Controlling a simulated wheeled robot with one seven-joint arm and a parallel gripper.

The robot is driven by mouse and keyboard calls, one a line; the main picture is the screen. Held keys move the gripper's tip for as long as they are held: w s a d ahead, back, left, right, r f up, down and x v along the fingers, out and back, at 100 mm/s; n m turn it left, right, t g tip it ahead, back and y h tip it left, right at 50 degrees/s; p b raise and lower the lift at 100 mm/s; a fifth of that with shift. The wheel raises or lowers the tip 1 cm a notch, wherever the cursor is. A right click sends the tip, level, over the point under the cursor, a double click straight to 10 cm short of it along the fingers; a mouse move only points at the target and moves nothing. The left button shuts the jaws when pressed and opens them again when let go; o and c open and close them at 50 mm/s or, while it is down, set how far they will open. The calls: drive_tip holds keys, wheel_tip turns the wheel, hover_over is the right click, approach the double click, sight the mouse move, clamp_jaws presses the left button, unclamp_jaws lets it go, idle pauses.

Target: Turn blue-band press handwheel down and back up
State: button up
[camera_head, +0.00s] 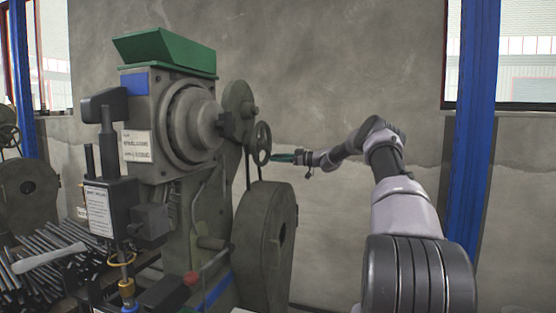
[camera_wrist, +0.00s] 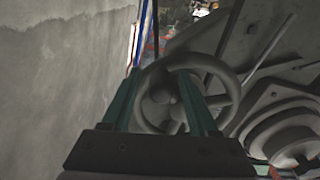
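The press (camera_head: 170,130) with a blue band (camera_head: 134,83) below its green top stands left of centre in the head view. Its grey spoked handwheel (camera_head: 262,143) is on its right side. My gripper (camera_head: 283,157) is just right of the wheel, at about its lower rim height. In the wrist view, the two green fingers (camera_wrist: 157,72) are apart. The handwheel (camera_wrist: 228,82) shows ahead of and between them. The left finger lies along the rim's left edge, and the right fingertip overlaps the wheel near its hub. I cannot tell whether they touch it.
A large grey flywheel (camera_head: 265,240) stands below the handwheel. A blue post (camera_head: 473,140) rises at the right, with a concrete wall (camera_head: 340,60) behind. Metal rods (camera_head: 50,250) lie at the lower left. The space between the press and the post is mostly clear apart from my arm.

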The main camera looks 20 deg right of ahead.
drive_tip(key=v, duration=1)
drive_tip(key=shift+s+d, duration=0.2)
drive_tip(key=shift+d, duration=0.1)
